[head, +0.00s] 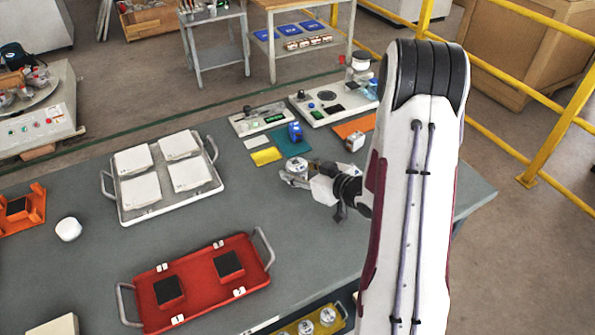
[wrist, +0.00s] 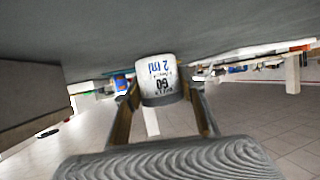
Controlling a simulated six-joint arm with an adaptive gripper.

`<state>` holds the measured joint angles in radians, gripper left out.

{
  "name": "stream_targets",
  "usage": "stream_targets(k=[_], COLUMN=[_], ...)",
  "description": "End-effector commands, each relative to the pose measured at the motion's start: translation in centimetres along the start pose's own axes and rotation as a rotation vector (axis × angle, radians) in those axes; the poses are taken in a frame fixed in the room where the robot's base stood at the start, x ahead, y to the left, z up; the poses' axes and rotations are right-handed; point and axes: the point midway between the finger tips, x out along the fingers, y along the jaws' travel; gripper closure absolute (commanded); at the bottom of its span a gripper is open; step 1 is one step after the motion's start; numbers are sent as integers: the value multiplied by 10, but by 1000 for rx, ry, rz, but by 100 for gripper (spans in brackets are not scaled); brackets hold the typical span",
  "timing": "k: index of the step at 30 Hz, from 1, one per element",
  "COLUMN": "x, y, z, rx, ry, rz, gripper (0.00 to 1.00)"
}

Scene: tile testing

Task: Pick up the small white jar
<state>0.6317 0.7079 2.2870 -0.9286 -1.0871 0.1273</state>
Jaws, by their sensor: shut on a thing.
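A small white jar (head: 297,164) with a grey band is held at the end of my gripper (head: 298,178), over the middle of the grey table. In the wrist view the jar (wrist: 161,78) shows dark and blue print on its side. The two fingers of my gripper (wrist: 160,98) close on it from left and right. I cannot tell from these views how far the jar is above the table.
A tray of white tiles (head: 216,186) stands left of the gripper. A red tray (head: 200,279) with two black pads lies nearer. A teal mat (head: 284,141), a yellow pad (head: 266,156) and testing devices (head: 335,103) lie behind. A round white object (head: 68,229) sits at left.

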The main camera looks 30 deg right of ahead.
Motion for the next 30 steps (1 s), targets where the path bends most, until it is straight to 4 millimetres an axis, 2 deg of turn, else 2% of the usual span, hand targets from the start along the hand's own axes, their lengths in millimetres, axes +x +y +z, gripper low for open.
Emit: stream_targets(k=[8, 24, 30], x=[-6, -29, -34], y=[0, 0, 0], z=[-16, -70, -84], rx=[-3, -4, -1], ry=[3, 3, 2], rz=[0, 1, 0], gripper=[85, 85, 85])
